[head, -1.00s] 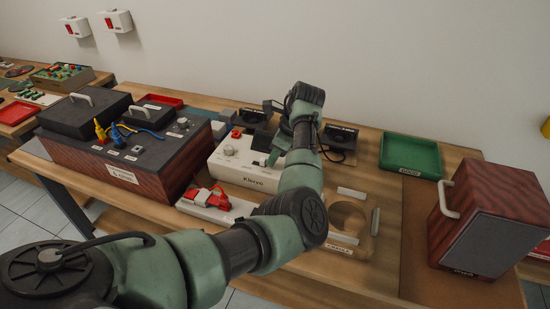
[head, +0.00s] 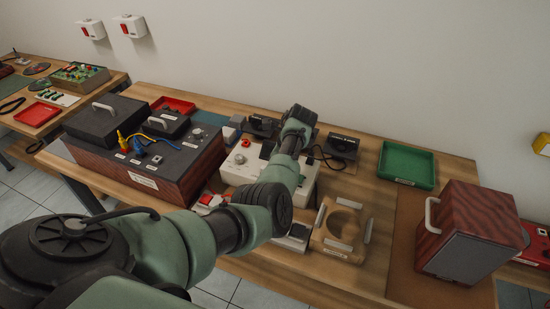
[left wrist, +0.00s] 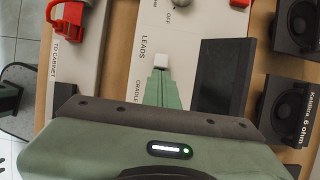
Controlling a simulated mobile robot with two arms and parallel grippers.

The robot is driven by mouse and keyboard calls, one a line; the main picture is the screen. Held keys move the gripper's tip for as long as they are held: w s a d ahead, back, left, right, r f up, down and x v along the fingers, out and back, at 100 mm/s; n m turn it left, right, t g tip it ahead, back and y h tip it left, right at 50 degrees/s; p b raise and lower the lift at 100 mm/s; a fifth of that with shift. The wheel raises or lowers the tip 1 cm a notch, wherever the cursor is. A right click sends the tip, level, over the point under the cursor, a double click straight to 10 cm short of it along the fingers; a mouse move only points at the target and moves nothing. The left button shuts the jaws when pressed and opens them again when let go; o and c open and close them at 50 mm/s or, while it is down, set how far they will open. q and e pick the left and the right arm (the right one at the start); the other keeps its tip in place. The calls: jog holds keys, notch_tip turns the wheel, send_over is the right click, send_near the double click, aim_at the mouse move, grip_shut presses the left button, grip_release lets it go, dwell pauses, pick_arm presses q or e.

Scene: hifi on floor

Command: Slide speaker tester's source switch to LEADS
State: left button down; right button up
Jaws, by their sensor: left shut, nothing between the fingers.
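The speaker tester (head: 238,172) is a cream box on the bench, partly hidden behind my left arm in the head view. In the left wrist view its cream panel (left wrist: 196,22) shows the printed words LEADS and CRADLE, the second partly covered. The source switch's small white knob (left wrist: 162,62) is beside the lower part of the LEADS label. My left gripper (left wrist: 160,76) is shut and empty, its green fingertips right at the knob on the CRADLE side. I cannot tell whether they touch it. My right gripper is not in view.
A dark screen (left wrist: 222,75) sits beside the fingers. Black speaker drivers (left wrist: 290,108) stand close by. A red clip (left wrist: 68,20) lies on the white strip at the other side. A wooden cradle (head: 343,228), green tray (head: 406,165) and red-sided cabinet (head: 462,232) stand to the right.

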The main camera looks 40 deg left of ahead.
pick_arm(q)
jog(key=shift+s+a+f, duration=0.1)
jog(key=shift+s+a, duration=0.05)
